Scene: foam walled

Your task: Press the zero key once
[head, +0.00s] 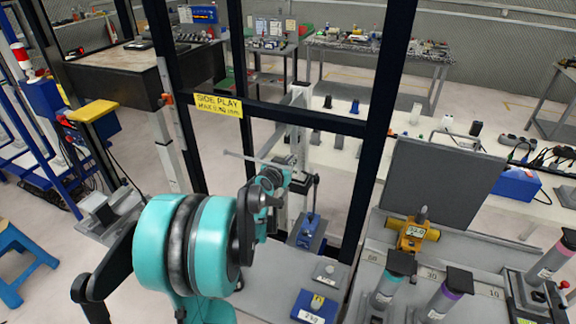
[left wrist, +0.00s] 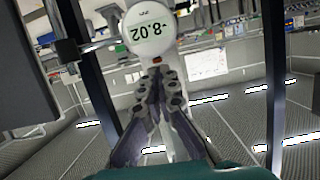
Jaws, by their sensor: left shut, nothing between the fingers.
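A round white digital gauge (left wrist: 150,32) shows at the top of the left wrist view, its display upside down and reading about -8.02. A small orange-red spot (left wrist: 157,60) sits at its lower rim; I cannot tell whether this is the zero key, and no key label is legible. My left gripper (left wrist: 160,74) is shut and empty, its fingertips close to the gauge's lower rim. Contact cannot be made out. In the head view my left gripper (head: 286,163) is small, beyond my teal arm, and the gauge face cannot be made out there.
A blue block (head: 308,232) and a 2 kg weight (head: 314,307) stand below the gripper. A dark panel (head: 440,185) and capped cylinders (head: 393,282) are at right.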

